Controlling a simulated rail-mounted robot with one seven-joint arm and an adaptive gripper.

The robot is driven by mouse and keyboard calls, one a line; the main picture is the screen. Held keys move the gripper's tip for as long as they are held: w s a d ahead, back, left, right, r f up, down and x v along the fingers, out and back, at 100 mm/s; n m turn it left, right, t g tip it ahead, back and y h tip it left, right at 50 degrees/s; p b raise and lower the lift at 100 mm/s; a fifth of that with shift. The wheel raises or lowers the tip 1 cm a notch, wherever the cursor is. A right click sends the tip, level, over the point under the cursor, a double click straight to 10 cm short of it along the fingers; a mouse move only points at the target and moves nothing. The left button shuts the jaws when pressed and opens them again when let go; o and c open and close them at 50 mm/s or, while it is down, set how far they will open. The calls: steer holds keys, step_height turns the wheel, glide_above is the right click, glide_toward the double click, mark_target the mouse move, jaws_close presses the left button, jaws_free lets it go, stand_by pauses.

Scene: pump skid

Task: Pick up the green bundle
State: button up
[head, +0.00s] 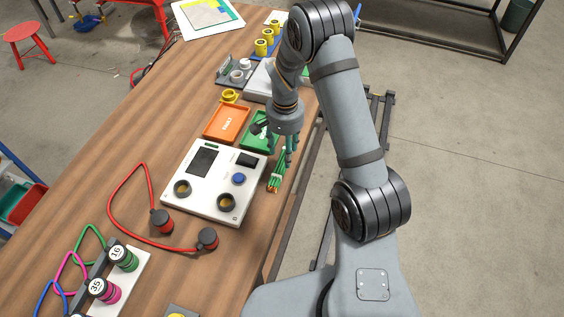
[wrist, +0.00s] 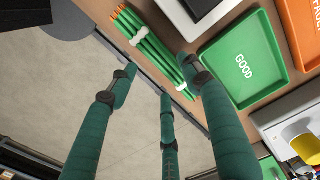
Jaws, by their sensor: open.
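The green bundle (head: 277,176) is a set of thin green sticks with orange tips, bound with white ties. It lies near the right edge of the wooden table, beside the white instrument box. In the wrist view the bundle (wrist: 152,45) lies diagonally at the top, close to the table edge. My gripper (head: 277,146) is just above and behind it in the head view. Its green fingers (wrist: 158,78) are spread open in the wrist view, with nothing between them. One fingertip overlaps the lower end of the bundle in that view; whether they touch I cannot tell.
A green tray (wrist: 240,62) marked GOOD is right beside the bundle. An orange tray (head: 226,122) adjoins it. The white instrument box (head: 213,180) stands left of the bundle. A red cable (head: 112,205) with dark plugs lies farther left. The floor drops away past the table edge.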

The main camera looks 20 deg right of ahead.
mark_target(282, 164)
steer(key=shift+s+f+p, duration=0.15)
steer(key=shift+f+p, duration=0.15)
steer(key=shift+f, duration=0.15)
steer(key=shift+w+f+p, duration=0.2)
steer(key=shift+f+p, duration=0.5)
steer(key=shift+f, duration=1.55)
steer(key=shift+c, duration=1.1)
steer(key=c, duration=0.6)
steer(key=shift+r, duration=0.2)
